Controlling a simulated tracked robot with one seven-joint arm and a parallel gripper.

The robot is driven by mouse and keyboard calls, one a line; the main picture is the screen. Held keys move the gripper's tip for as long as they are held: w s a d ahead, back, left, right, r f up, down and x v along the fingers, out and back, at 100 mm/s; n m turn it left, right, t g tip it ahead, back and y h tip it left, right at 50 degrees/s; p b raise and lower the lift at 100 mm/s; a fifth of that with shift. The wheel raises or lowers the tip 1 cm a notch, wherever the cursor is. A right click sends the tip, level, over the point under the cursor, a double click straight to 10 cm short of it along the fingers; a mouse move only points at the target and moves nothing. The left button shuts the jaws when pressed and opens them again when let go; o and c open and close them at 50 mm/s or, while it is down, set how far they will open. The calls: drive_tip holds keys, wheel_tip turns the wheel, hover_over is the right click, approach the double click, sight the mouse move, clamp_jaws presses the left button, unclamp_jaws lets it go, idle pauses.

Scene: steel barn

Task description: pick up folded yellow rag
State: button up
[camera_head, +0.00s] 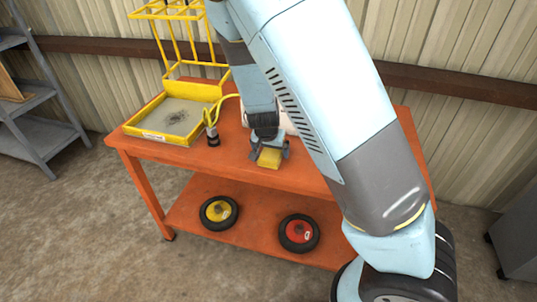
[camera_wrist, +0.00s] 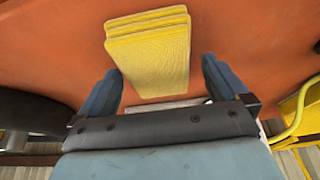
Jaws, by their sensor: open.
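The folded yellow rag (camera_head: 270,158) lies on the orange table near its front edge. In the wrist view the rag (camera_wrist: 150,50) is a stack of folded layers with a ribbed surface. My gripper (camera_head: 268,153) is over the rag, pointing down. In the wrist view my gripper (camera_wrist: 160,80) has its two fingers apart, one on each side of the rag's near end, with a gap on both sides. I cannot tell how far the fingertips are above the tabletop.
A yellow tray (camera_head: 165,120) with a yellow wire frame stands left on the orange table (camera_head: 225,160). A dark cylinder with a yellow hose (camera_head: 213,137) stands close left of my gripper. A pale object behind my gripper is mostly hidden. Two wheels (camera_head: 218,212) (camera_head: 298,233) lie on the lower shelf.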

drive_tip(key=shift+f, duration=0.25)
idle(0.3)
drive_tip(key=shift+c, duration=0.3)
drive_tip(key=c, duration=1)
drive_tip(key=shift+o, duration=0.2)
